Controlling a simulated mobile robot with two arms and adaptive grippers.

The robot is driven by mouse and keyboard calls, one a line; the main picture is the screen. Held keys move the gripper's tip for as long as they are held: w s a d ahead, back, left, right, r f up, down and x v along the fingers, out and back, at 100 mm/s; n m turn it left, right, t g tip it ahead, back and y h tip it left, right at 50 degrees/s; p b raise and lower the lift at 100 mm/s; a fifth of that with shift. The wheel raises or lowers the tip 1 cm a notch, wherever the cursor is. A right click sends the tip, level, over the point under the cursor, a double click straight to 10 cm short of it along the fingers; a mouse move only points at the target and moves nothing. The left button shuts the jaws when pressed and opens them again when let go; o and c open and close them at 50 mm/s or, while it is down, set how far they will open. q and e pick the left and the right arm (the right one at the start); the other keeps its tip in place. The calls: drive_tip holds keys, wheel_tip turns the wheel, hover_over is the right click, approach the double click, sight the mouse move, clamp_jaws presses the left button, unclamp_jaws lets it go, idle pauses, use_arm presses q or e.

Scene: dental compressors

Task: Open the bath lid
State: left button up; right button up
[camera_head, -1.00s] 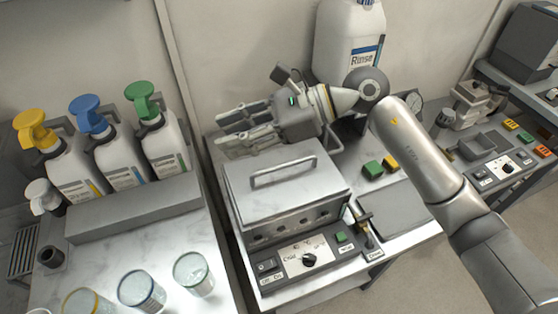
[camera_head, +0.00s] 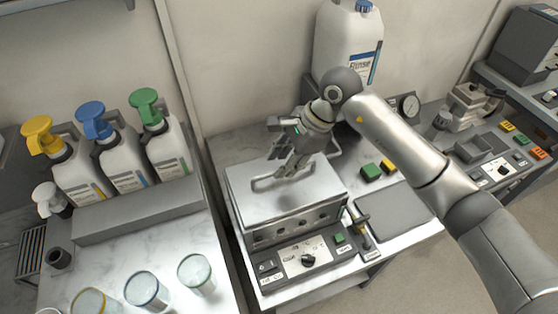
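The bath is a metal box with a flat, closed silver lid (camera_head: 315,191) in the middle of the view. A bar handle (camera_head: 262,186) runs across the lid. My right gripper (camera_head: 286,168) points down over the lid, with its fingertips at the middle of the handle and covering part of it. The fingers look close together, but whether they are shut on the handle cannot be told. My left gripper is not in view.
A control panel (camera_head: 290,262) with a black knob is on the bath's front. A large Rinse jug (camera_head: 345,50) stands behind. Pump bottles (camera_head: 122,165) and glass beakers (camera_head: 196,272) stand at the left. Green and yellow blocks (camera_head: 371,171) lie right of the bath.

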drive_tip(key=shift+x, duration=1.4)
clamp_jaws()
